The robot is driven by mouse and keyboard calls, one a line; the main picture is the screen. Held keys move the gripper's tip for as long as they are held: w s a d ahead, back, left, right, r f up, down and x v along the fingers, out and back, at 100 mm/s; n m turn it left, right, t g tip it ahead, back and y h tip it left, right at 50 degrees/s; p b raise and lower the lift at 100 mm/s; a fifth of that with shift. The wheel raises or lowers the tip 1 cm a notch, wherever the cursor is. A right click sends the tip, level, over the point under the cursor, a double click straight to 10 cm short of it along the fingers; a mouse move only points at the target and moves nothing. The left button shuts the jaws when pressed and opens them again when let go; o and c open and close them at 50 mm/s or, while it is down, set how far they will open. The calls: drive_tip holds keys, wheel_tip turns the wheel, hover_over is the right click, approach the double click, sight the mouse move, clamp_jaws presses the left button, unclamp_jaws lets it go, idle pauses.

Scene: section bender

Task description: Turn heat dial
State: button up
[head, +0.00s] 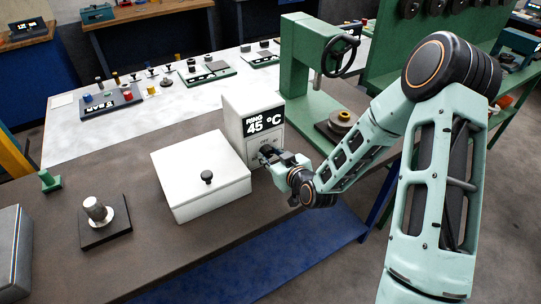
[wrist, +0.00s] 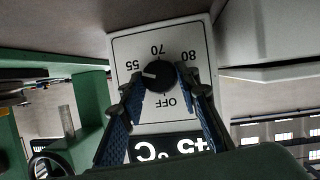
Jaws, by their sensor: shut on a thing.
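The heat dial (wrist: 158,76) is a round black knob on a white panel (wrist: 125,48) marked OFF, 55, 70 and 80. A short white mark on the dial points left in the wrist view, close to the 55 label. My gripper (wrist: 160,78) has its two blue-padded fingers on either side of the dial, shut on it. In the head view my gripper (head: 270,156) reaches the front of the white heater box (head: 237,108), hiding most of the dial. The box's black display (head: 264,122) reads "RING 45 °C".
A white lidded box (head: 190,165) with a black knob stands left of the heater. A green press (head: 305,90) with a handwheel stands behind it. A metal peg on a dark base (head: 105,233) sits at the left. The brown bench front (head: 170,255) is mostly clear.

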drive_tip(key=shift+w+f+m+b, duration=0.1)
drive_tip(key=shift+m+b, duration=0.2)
drive_tip(key=shift+b, duration=0.3)
drive_tip(key=shift+d+m+g+y+b, duration=0.1)
drive_tip(key=shift+m+g+y+b, duration=0.2)
drive_tip(key=shift+y, duration=0.1)
drive_tip(key=o, duration=1.1)
drive_tip(key=shift+o, duration=0.2)
drive_tip(key=v, duration=0.7)
drive_tip(key=shift+s+r, duration=0.25)
